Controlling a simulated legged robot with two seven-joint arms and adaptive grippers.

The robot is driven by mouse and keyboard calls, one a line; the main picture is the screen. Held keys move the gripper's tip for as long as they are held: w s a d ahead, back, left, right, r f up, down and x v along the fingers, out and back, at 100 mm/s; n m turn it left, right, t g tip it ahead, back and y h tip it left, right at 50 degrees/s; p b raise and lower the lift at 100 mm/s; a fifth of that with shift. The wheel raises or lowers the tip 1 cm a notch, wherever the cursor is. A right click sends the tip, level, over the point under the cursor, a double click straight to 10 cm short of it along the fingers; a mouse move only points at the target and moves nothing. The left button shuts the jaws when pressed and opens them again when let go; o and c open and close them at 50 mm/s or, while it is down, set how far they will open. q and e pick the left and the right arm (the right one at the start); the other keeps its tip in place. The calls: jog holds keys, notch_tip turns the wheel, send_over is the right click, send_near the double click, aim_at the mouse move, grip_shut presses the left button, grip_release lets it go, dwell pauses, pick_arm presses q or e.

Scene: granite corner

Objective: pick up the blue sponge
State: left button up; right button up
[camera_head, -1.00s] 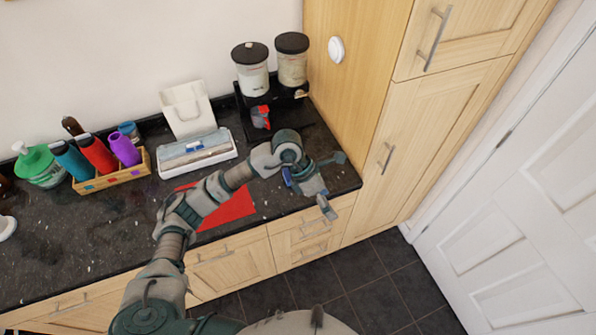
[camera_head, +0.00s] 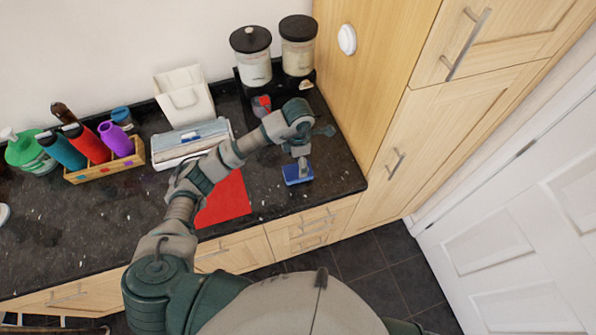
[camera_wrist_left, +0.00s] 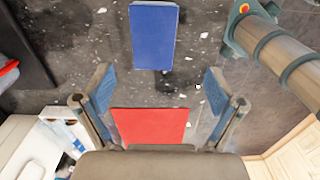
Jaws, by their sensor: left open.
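The blue sponge (camera_head: 297,174) lies on the dark granite worktop near its front edge, right of a red mat (camera_head: 224,200). My left gripper (camera_head: 307,150) is above the worktop at the sponge, and part of it covers the sponge in the head view. In the left wrist view the gripper (camera_wrist_left: 159,88) is open and empty, with its two blue-padded fingers wide apart. The sponge (camera_wrist_left: 154,37) shows whole there, beyond the fingertips and not between them. The red mat (camera_wrist_left: 150,124) shows nearer the palm. My right gripper is not in view.
Two lidded jars (camera_head: 297,47) stand on a black stand at the back. A white box (camera_head: 188,143) and a wooden crate (camera_head: 105,166) of bottles are to the left. A tall wooden cupboard (camera_head: 375,100) bounds the right end. Worktop around the sponge is clear.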

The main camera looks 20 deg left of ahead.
pick_arm(q)
jog(key=f, duration=0.3)
jog(key=shift+w+f, duration=0.1)
jog(key=shift+w, duration=0.2)
jog(key=shift+f, duration=0.55)
jog(key=f+p, duration=0.1)
jog(key=f, duration=0.3)
jog(key=shift+w+a+f+p, duration=0.2)
jog(key=shift+p, duration=0.2)
jog(key=shift+f, duration=0.2)
jog(key=c, duration=1)
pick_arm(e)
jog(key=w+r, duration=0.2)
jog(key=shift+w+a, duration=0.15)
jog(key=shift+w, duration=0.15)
